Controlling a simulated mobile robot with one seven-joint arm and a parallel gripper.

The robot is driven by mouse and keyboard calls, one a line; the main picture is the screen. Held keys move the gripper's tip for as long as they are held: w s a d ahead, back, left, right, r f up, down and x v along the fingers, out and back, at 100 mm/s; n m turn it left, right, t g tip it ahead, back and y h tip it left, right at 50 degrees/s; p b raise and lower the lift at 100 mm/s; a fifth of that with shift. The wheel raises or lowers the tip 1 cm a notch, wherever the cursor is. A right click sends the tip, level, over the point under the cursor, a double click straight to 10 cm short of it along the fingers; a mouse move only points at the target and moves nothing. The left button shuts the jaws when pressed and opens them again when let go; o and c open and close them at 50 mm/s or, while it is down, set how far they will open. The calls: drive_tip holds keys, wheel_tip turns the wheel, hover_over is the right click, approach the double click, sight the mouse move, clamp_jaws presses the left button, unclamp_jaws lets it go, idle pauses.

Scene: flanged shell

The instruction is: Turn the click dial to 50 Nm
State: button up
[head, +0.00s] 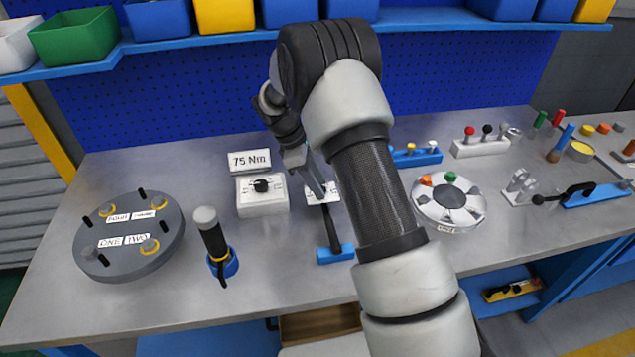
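The click dial is likely the white box (263,205) with a black knob (261,185) on its top, left of centre on the bench. The marks around the knob are too small to read. A white sign (250,160) behind the box reads "75 Nm". My gripper (318,188) points down to the right of the box, apart from it, over a small white labelled plate (327,197). My arm hides part of that plate. The fingers are too small and edge-on to show whether they are open or shut.
A grey round flanged plate (120,262) with labels "FOUR", "ONE" and "TWO" lies at left. A black-handled tool stands in a blue holder (230,266). A black lever with a blue base (335,254) lies below my gripper. A round tray (425,208) is right of my arm.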

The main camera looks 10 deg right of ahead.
clamp_jaws()
drive_tip(key=shift+w+m, duration=0.1)
drive_tip(key=shift+m, duration=0.3)
drive_tip(key=m+g, duration=0.1)
drive_tip(key=m, duration=0.1)
drive_tip(key=m+y+p, duration=0.1)
drive_tip(key=m, duration=0.1)
drive_tip(key=shift+w+d+m+g, duration=0.15)
drive_tip(key=shift+w+m+g, duration=0.05)
drive_tip(key=shift+m+g, duration=0.2)
drive_tip(key=m, duration=0.2)
drive_tip(key=m+y, duration=0.1)
drive_tip(key=m, duration=0.1)
drive_tip(key=m+g+y, duration=0.1)
drive_tip(key=m, duration=0.1)
drive_tip(key=shift+w+d, duration=0.15)
drive_tip(key=shift+d, duration=0.1)
drive_tip(key=shift+o, duration=1.1)
unclamp_jaws()
